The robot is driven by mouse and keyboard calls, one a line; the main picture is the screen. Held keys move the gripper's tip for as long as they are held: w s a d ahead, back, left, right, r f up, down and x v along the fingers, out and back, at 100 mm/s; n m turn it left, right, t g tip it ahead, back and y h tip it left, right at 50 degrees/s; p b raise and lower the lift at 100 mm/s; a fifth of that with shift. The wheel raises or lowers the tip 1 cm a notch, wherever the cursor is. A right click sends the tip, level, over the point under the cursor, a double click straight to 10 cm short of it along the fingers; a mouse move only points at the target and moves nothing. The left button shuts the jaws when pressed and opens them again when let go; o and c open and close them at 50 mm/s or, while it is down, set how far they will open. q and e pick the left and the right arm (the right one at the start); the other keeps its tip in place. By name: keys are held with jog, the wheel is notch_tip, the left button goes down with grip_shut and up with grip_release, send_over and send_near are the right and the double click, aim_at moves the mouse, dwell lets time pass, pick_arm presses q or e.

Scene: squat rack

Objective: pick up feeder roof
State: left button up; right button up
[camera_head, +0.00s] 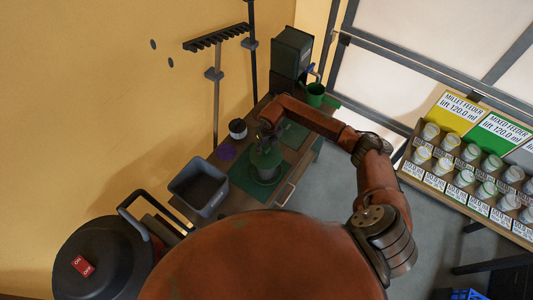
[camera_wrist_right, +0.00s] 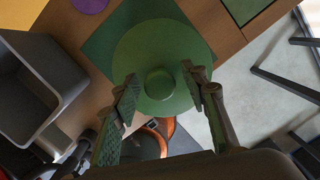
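The feeder roof is a round green lid with a knob in its middle. It shows large in the right wrist view (camera_wrist_right: 165,45) and as the top of the green feeder (camera_head: 267,158) on the workbench in the head view. My right gripper (camera_head: 264,138) is over the roof from above. In the right wrist view my right gripper (camera_wrist_right: 161,88) is open, with one finger on each side of the knob and gaps between. The feeder's body is hidden under the roof in the wrist view. My left gripper is not in view.
The feeder stands on a green mat (camera_head: 243,181). A grey bin (camera_head: 198,187), a purple disc (camera_head: 226,152) and a dark jar with a white lid (camera_head: 238,129) are near it. A green cup (camera_head: 316,94) is at the bench's far end. A rack of labelled jars (camera_head: 466,168) stands right.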

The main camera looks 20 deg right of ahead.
grip_shut()
jog(key=shift+r, duration=0.15)
dwell(0.5)
